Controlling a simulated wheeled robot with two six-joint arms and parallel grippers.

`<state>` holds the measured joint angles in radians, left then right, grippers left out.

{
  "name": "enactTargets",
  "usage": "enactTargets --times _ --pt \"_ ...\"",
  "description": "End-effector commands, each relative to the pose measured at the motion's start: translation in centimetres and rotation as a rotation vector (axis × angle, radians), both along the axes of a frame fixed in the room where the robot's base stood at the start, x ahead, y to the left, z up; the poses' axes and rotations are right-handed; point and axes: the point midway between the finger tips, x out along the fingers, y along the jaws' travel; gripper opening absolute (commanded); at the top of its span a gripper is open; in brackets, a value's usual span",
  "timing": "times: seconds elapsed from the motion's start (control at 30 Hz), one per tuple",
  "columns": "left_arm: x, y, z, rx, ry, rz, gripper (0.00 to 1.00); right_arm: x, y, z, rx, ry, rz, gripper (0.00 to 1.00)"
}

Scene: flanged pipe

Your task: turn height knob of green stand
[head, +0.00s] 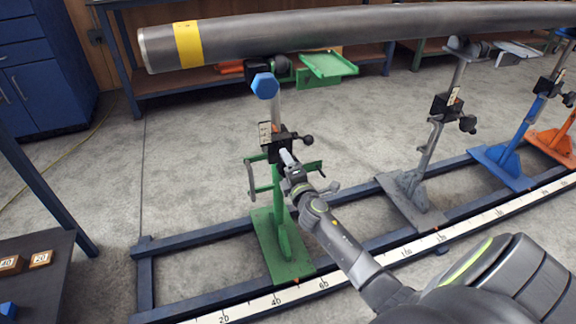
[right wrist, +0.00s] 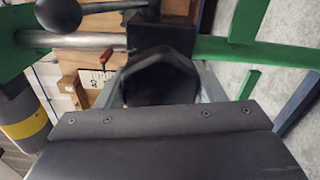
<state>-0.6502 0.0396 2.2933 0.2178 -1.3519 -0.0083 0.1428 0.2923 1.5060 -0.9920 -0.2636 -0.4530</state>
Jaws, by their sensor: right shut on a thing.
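The green stand (head: 278,240) stands on the rail frame, with a black collar block (head: 280,140) on its post and a ball-ended lever at the right of the block. My right gripper (head: 287,160) reaches the collar block from the front right. In the right wrist view, the black height knob (right wrist: 160,75) sits between the fingers of my right gripper (right wrist: 162,92), which is shut on it. The head view hides the knob behind the gripper. The blue hex knob (head: 265,86) is higher on the same stand, clear of the gripper. My left gripper is not in view.
A long grey pipe (head: 330,35) with a yellow band lies above the stands. Grey (head: 415,195), blue (head: 508,165) and orange (head: 555,143) stands are to the right. A scale strip (head: 385,258) runs along the front rail. A dark table with number blocks (head: 40,258) is at left.

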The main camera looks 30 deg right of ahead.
Motion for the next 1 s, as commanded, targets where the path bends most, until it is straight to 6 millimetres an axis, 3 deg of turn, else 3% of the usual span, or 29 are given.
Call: enactTargets --times 0.3,0.33,0.5,0.83,1.0 --pt "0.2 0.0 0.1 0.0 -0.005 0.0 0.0 -0.1 0.1 -0.2 0.001 0.003 0.001 0.39" --pt "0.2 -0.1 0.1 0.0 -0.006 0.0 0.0 -0.1 0.1 -0.2 0.001 0.003 0.001 0.63" --pt "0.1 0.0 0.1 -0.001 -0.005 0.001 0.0 0.0 0.0 -0.1 0.0 0.002 0.001 0.84" --pt "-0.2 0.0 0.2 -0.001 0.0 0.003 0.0 -0.3 0.1 -0.1 0.0 0.001 0.0 0.84" --pt "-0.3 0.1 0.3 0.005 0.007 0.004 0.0 -2.2 0.5 0.0 0.001 0.002 0.001 0.84"
